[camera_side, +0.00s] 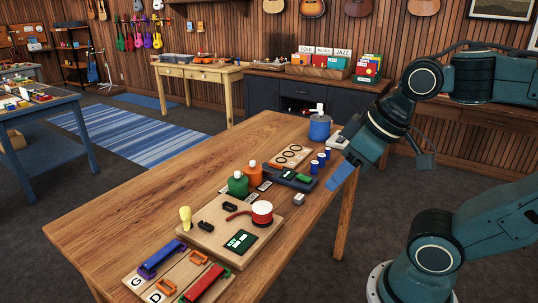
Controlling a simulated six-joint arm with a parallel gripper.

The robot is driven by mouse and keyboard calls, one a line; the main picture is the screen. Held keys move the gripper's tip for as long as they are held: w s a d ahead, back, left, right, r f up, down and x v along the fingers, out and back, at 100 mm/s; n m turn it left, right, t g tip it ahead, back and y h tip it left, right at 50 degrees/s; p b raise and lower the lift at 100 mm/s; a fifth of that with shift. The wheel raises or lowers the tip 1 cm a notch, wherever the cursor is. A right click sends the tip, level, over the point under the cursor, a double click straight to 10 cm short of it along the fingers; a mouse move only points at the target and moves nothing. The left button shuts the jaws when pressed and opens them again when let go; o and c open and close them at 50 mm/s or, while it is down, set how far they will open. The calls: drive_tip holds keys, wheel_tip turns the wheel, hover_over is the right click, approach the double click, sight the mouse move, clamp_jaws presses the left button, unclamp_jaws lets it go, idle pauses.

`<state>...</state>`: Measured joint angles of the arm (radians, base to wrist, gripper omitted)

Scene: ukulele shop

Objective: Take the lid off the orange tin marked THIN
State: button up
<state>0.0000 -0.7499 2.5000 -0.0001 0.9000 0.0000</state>
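An orange tin (255,175) stands upright near the middle of the wooden table, with a pale knob on its top. Any marking on it is too small to read. A green tin (238,185) of similar shape stands just to its left and nearer the camera. My gripper (341,180) hangs at the table's right edge, well to the right of the orange tin and apart from it. Its end shows as a light blue flat shape pointing down. Whether its fingers are open or shut is not clear, and I see no object between them.
A board with a red-and-white round item (262,212) lies in front of the tins. A dark tray (291,181) and small blue cylinders (314,167) lie between the orange tin and my gripper. A blue jar (319,127) stands behind. The table's left side (130,205) is clear.

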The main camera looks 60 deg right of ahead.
drive_tip(key=o, duration=0.9)
drive_tip(key=shift+w+r, duration=0.1)
drive_tip(key=w+d+r+m+g, duration=0.1)
drive_tip(key=w+r, duration=0.2)
drive_tip(key=w, duration=0.2)
drive_tip(key=w+d+r+m, duration=0.1)
drive_tip(key=w+d+r, duration=0.1)
drive_tip(key=w, duration=0.3)
drive_tip(key=m+g, duration=0.5)
drive_tip(key=m, duration=0.2)
hover_over(253, 166)
drive_tip(key=shift+w+d+f, duration=0.1)
drive_tip(key=shift+w+f, duration=0.05)
drive_tip(key=shift+f, duration=3.25)
drive_tip(key=shift+w+d+f, duration=0.1)
drive_tip(key=shift+w+f, duration=0.05)
drive_tip(key=shift+f, duration=3.2)
drive_tip(key=shift+w+d+f, duration=0.1)
drive_tip(key=shift+w+f, duration=0.05)
drive_tip(key=shift+f, duration=3.25)
drive_tip(key=shift+f, duration=0.1)
